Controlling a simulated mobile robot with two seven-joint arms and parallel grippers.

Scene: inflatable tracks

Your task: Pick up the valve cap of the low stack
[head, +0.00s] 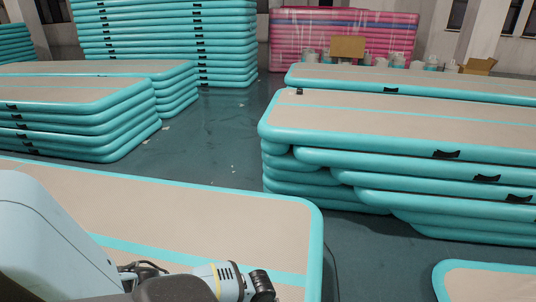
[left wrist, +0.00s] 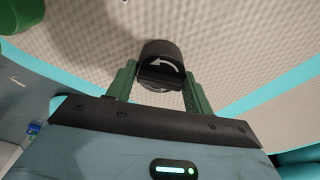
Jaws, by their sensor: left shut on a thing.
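In the left wrist view, my left gripper (left wrist: 160,75) has its two green fingers closed on the sides of a black round valve cap (left wrist: 160,52) with a white curved arrow. Behind the cap is a beige track surface (left wrist: 85,45) with turquoise edging; whether the cap touches it I cannot tell. In the head view, a beige and turquoise track (head: 190,215) lies in the foreground, partly covered by my pale blue arm. The cap cannot be made out for certain there. My right gripper is in neither view.
A stack of tracks (head: 400,125) stands at the right, another (head: 80,112) at the left. A tall turquoise stack (head: 170,40) and a pink one (head: 340,30) stand behind. Another track corner (head: 485,285) is at lower right. Dark green floor (head: 215,135) is open between the stacks.

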